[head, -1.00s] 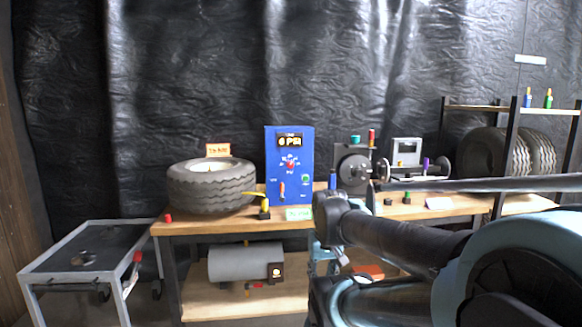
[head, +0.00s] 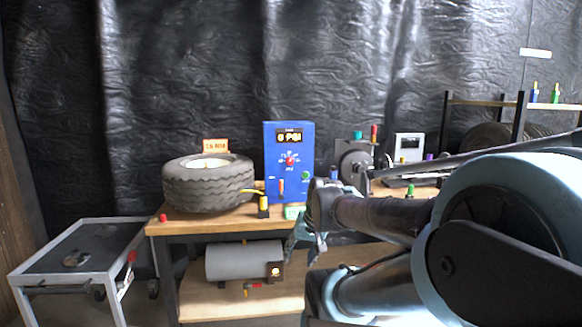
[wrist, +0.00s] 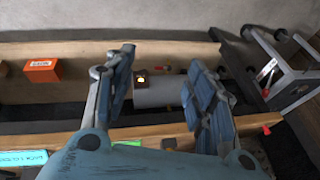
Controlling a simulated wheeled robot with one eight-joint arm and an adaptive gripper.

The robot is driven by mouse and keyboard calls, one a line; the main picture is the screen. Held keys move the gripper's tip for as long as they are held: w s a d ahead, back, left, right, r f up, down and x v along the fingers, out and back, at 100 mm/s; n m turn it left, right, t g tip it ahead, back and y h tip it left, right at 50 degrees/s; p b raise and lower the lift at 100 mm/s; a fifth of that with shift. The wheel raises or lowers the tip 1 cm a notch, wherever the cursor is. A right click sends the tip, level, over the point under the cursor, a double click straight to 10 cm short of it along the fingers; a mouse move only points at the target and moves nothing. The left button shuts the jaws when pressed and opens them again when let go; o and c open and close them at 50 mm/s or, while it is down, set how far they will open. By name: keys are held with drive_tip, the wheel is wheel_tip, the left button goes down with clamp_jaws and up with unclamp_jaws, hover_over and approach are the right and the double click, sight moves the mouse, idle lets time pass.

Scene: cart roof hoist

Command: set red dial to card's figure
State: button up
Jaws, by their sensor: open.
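The red dial (head: 291,160) is on the front of a blue panel box (head: 275,145) that stands on the wooden bench. A display above the dial reads what looks like 0 PSI. An orange card (head: 215,145) stands behind the top of the tire (head: 208,182); its writing is too small to read surely. A pale green card (head: 293,212) lies at the foot of the box. My gripper (head: 303,248) hangs low in front of the bench, right of and below the box, apart from the dial. In the wrist view my gripper (wrist: 162,100) is open with nothing between its fingers.
A grey tank (head: 238,261) lies on the bench's lower shelf. A metal cart (head: 85,250) stands at the left. A yellow-and-black object (head: 263,206) stands before the box. A balancing machine (head: 355,160) is to the right. An orange box (wrist: 42,68) shows in the wrist view.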

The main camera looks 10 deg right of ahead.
drive_tip(key=w+a+r+m+t+y, duration=0.2)
drive_tip(key=w+r+m+t, duration=0.3)
drive_tip(key=w, duration=0.5)
drive_tip(key=w+a+r+m+t+y, duration=0.2)
drive_tip(key=w+r+m+t, duration=0.3)
drive_tip(key=w, duration=0.6)
drive_tip(key=m+t+h, duration=0.4)
drive_tip(key=m, duration=0.9)
approach(291, 162)
drive_tip(key=w, duration=0.5)
drive_tip(key=w+a, duration=0.1)
drive_tip(key=w, duration=0.2)
drive_tip(key=shift+w+a, duration=0.1)
drive_tip(key=shift+w, duration=0.25)
drive_tip(key=c, duration=1.1)
